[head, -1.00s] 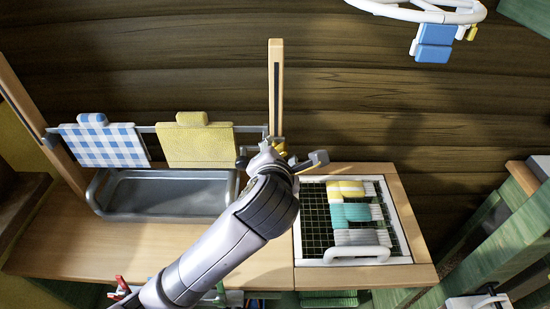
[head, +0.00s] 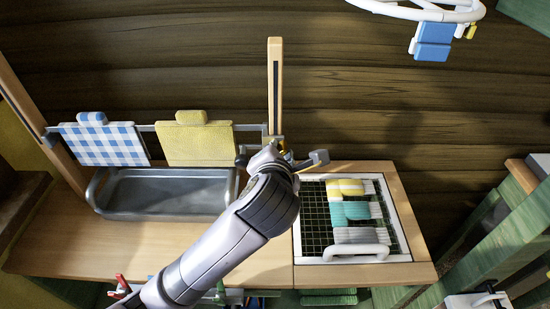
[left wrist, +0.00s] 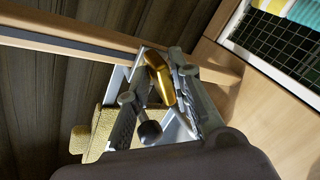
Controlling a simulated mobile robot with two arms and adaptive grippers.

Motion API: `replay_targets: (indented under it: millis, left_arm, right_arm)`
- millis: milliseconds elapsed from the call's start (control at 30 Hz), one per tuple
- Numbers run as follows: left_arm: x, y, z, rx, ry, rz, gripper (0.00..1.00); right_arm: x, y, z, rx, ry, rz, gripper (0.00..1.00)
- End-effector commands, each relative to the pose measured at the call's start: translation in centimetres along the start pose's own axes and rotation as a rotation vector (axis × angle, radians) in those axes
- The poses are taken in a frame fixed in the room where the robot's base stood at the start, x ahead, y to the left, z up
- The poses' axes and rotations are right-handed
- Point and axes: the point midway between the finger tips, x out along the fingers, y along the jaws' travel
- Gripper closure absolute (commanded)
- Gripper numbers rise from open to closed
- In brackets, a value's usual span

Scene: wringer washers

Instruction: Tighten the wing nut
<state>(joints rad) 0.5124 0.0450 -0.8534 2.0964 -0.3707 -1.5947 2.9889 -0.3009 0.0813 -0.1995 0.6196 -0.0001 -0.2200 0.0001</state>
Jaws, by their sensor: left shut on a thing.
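The wing nut (left wrist: 160,77) is a gold, rounded piece in the left wrist view, at the wooden post. My left gripper (left wrist: 164,86) is shut on it, with one finger on each side. In the head view my left gripper (head: 283,158) is at the foot of the slotted upright post (head: 275,80), at the right end of the grey rail. My wrist and fingers hide most of the nut there. My right gripper is in neither view.
A checked cloth (head: 104,144) and a yellow cloth (head: 199,144) hang on the rail above a grey tray (head: 155,208). A white-framed rack (head: 402,225) with folded cloths stands right of my arm. A white ring hanger (head: 415,12) with a blue piece hangs above right.

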Motion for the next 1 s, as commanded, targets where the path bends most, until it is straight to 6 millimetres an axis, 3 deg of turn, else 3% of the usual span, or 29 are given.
replay_targets:
  millis: [367,633,900,933,1000]
  left_arm:
    - [0.0,-0.1,0.2,0.227,0.099,0.059,0.93]
    - [0.2,-0.6,0.3,0.495,0.21,0.129,0.93]
    - [0.2,-0.5,0.3,0.532,0.224,0.141,0.93]
    - [0.2,-0.5,0.3,0.532,0.224,0.141,0.78]
    - [0.2,-0.5,0.3,0.531,0.224,0.141,0.73]
  right_arm:
    - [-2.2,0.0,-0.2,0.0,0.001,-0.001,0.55]
    - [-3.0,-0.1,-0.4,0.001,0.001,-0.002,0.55]
    - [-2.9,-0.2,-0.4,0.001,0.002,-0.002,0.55]
    - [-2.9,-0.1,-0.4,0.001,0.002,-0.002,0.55]
    - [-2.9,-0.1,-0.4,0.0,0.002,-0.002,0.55]
